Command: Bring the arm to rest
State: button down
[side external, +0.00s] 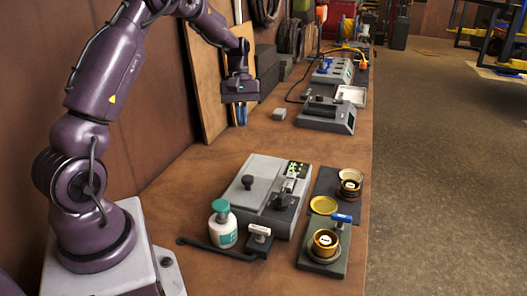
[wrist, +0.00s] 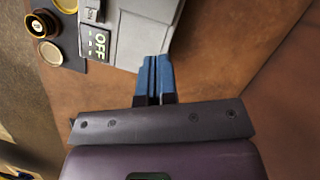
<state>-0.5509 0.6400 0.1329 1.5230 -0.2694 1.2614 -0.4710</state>
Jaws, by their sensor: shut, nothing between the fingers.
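My gripper (side external: 241,115) hangs above the back part of the brown bench, pointing down, clear of everything around it in the side view. Its blue fingers (wrist: 157,72) are together with nothing between them. In the wrist view the fingertips overlap the near edge of a grey machine (wrist: 142,32) with a panel (wrist: 96,42) reading OFF. In the side view the grey machine (side external: 257,190) with a black knob stands on the bench, well in front of the gripper and apart from it.
A green plate (side external: 322,258) holds a brass cup; a dark mat (side external: 325,182) holds another. A second grey device (side external: 325,117) stands right of the gripper. Boards (side external: 205,85) lean behind it.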

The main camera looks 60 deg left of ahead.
jog(key=s+d+r+m+t+y, duration=0.1)
jog(key=s+d+r+m+t, duration=0.1)
jog(key=s+d+r+m, duration=0.2)
jog(key=s+d+r+m+t+y, duration=0.1)
jog(key=s+d+r+m, duration=0.4)
jog(key=d, duration=0.6)
jog(key=s+d+r+m+t+y, duration=0.1)
jog(key=s+d+r+m+t, duration=0.2)
jog(key=s+d+r+m, duration=0.2)
jog(key=s+d, duration=0.2)
jog(key=shift+d+t, duration=0.3)
jog(key=shift+d, duration=0.05)
jog(key=shift+r, duration=0.1)
